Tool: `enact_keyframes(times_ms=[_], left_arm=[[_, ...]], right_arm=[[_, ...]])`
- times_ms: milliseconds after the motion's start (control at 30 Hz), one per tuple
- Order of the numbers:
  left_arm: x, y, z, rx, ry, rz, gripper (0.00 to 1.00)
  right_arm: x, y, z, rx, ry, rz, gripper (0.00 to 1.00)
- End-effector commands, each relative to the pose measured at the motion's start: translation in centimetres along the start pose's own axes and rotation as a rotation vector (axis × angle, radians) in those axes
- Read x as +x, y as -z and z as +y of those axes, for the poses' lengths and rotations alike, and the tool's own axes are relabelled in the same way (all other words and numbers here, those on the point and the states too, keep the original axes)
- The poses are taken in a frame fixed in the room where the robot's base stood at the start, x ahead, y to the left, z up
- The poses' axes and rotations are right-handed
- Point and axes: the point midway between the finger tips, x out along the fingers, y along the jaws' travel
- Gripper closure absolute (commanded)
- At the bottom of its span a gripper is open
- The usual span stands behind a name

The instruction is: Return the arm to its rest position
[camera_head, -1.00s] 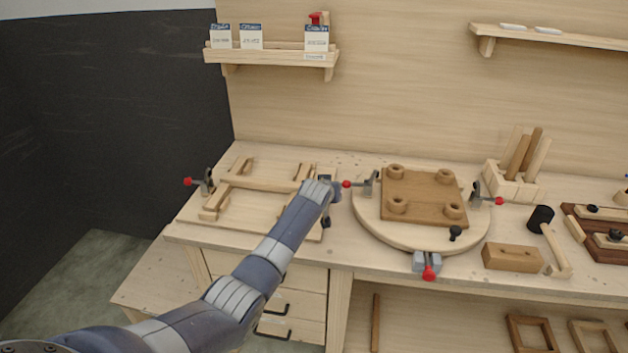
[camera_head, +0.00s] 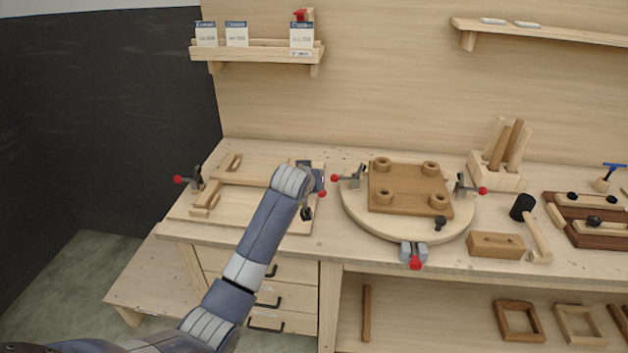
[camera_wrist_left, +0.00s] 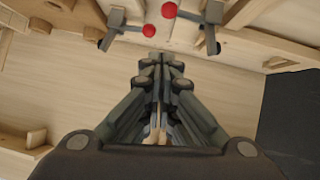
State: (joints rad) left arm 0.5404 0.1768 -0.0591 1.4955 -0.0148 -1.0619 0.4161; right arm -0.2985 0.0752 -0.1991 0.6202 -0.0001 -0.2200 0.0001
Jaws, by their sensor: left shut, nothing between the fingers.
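My left arm (camera_head: 262,240) reaches up from the lower left in the head view, over the front of the workbench (camera_head: 335,246). Its left gripper (camera_head: 318,180) is mostly hidden behind the wrist, above the right part of the jig board (camera_head: 240,205). In the left wrist view the left gripper (camera_wrist_left: 160,62) is shut, with its fingers together and nothing held. My right gripper is in neither view.
A round turntable (camera_head: 365,225) with a brown square board (camera_head: 410,188) stands right of my wrist. Red-tipped clamps (camera_head: 352,178) stick up close to the gripper. A mallet (camera_head: 530,225) and a wooden block (camera_head: 496,245) lie farther right. A card shelf (camera_head: 258,53) hangs above.

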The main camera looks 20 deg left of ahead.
Motion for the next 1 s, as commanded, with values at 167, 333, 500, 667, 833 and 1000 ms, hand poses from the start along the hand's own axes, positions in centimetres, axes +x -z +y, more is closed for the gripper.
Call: enact_keyframes(times_ms=[167,333,500,667,833,1000], left_arm=[[-0.7,-0.1,0.0,0.000,0.000,0.000,1.00],[-0.8,-0.1,0.0,0.000,0.001,-0.001,1.00],[-0.8,-0.1,0.0,0.000,0.000,-0.001,1.00],[-0.8,-0.1,0.0,0.001,0.000,-0.002,1.00],[-1.5,-4.1,-0.3,0.040,0.002,-0.051,1.00],[-5.2,-14.0,-1.2,0.148,-0.002,-0.185,1.00]], right_arm=[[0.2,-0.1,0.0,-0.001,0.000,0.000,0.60],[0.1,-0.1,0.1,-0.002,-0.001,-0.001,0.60],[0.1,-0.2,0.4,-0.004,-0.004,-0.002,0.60],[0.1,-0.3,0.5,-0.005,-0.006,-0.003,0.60],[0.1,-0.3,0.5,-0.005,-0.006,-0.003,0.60],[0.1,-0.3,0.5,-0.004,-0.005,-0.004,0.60]])
